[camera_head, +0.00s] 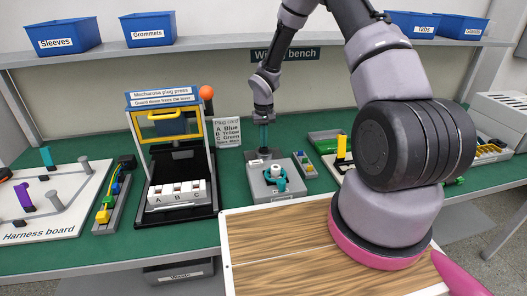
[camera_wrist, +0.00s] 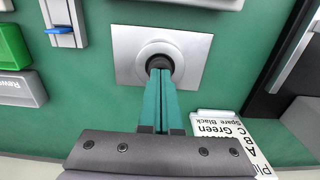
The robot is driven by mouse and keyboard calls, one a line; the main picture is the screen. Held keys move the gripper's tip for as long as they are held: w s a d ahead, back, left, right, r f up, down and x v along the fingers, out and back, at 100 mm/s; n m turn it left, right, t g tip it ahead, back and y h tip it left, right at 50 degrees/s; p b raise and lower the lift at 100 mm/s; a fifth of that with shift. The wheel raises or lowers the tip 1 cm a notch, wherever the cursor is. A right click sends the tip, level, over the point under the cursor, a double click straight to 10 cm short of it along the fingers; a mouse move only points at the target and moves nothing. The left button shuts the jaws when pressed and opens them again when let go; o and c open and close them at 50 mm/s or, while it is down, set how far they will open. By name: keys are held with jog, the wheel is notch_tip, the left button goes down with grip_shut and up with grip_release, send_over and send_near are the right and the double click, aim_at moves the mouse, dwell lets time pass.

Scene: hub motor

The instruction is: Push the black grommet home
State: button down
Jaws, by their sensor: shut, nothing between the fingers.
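The black grommet (camera_wrist: 158,61) sits in the middle of a square silver plate (camera_wrist: 126,52) in the wrist view. A grey ring surrounds it. My gripper (camera_wrist: 159,74) has its two teal fingers together with nothing between them. The fingertips are over the grommet's near part and partly hide it; I cannot tell whether they touch it or how deep it sits. In the head view my gripper (camera_head: 263,147) points down at the back of the green bench, and the grommet cannot be made out there.
A grey box with a teal part (camera_head: 277,184) stands just in front of my gripper. The yellow-framed plug press (camera_head: 178,140) is to the left, with a plug card (camera_head: 228,133) between. Green and yellow items (camera_head: 340,150) stand to the right. A shelf with blue bins runs above.

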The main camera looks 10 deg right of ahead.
jog(key=shift+f, duration=0.4)
jog(key=shift+r, duration=3.5)
jog(key=s+d+r+m+t, duration=0.1)
jog(key=s+d+r, duration=0.15)
jog(key=r, duration=0.55)
jog(key=s+d+r+t, duration=0.1)
jog(key=s+r, duration=0.2)
jog(key=r, duration=0.5)
jog(key=s+d+r+m+t, duration=0.1)
jog(key=s+r, duration=0.1)
jog(key=r, duration=0.6)
jog(key=s+r+m+t+y, duration=0.1)
jog(key=s+r+t, duration=0.1)
jog(key=s+r, duration=0.5)
jog(key=s+d+r+m+t+y, duration=0.1)
jog(key=s+r, duration=0.6)
jog(key=s, duration=0.7)
jog(key=shift+s+r+t, duration=0.2)
jog(key=shift+s+t, duration=0.15)
jog(key=shift+t, duration=0.25)
jog(key=shift+d, duration=0.15)
